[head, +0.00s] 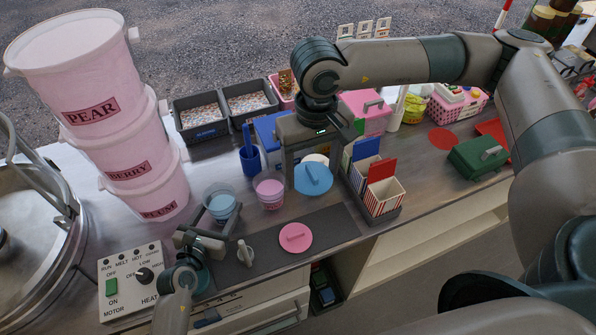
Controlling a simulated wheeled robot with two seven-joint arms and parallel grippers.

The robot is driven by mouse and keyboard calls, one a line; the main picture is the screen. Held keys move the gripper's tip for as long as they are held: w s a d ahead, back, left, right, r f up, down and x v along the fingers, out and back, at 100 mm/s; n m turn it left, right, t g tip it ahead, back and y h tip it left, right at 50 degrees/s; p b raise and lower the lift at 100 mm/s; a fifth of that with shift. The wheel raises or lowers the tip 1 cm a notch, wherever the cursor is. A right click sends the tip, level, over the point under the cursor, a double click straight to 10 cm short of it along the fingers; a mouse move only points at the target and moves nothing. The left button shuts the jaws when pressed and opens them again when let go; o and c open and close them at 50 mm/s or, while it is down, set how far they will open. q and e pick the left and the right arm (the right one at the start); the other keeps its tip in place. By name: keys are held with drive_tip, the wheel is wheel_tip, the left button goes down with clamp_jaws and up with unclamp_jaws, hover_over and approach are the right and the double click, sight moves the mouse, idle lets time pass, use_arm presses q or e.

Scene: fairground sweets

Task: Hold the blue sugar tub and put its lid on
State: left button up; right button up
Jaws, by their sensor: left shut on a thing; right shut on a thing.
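The blue sugar tub (220,204), a clear cup with blue sugar in it, stands open at the left of the counter. My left gripper (218,221) is shut on it from the near side and hides part of its lower wall. The blue lid (313,180), a round disc with a raised grip, is to the right of the tub. My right gripper (316,168) is above the lid, pointing down, and is shut on its grip. The lid is apart from the tub; its exact height above the counter is hard to tell.
A tub of pink sugar (269,190) stands between the blue tub and the lid. A pink lid (295,237) and a small pale-handled item (245,252) lie on the dark mat (335,228). A carton rack (383,211) is right; stacked pink buckets (130,150) and a control box (130,280) are left.

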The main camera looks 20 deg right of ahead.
drive_tip(key=w+a+f, duration=0.3)
drive_tip(key=w+a, duration=0.4)
drive_tip(key=a, duration=0.3)
drive_tip(key=w+a+f, duration=0.4)
drive_tip(key=w+a, duration=0.2)
drive_tip(key=a, duration=0.4)
drive_tip(key=shift+w+f, duration=0.15)
drive_tip(key=shift+w, duration=0.25)
drive_tip(key=shift+f, duration=0.2)
drive_tip(key=shift+f, duration=2.95)
drive_tip(key=shift+f, duration=0.2)
drive_tip(key=o, duration=1.4)
drive_tip(key=shift+s, duration=0.1)
drive_tip(key=shift+c, duration=0.2)
drive_tip(key=shift+r, duration=0.15)
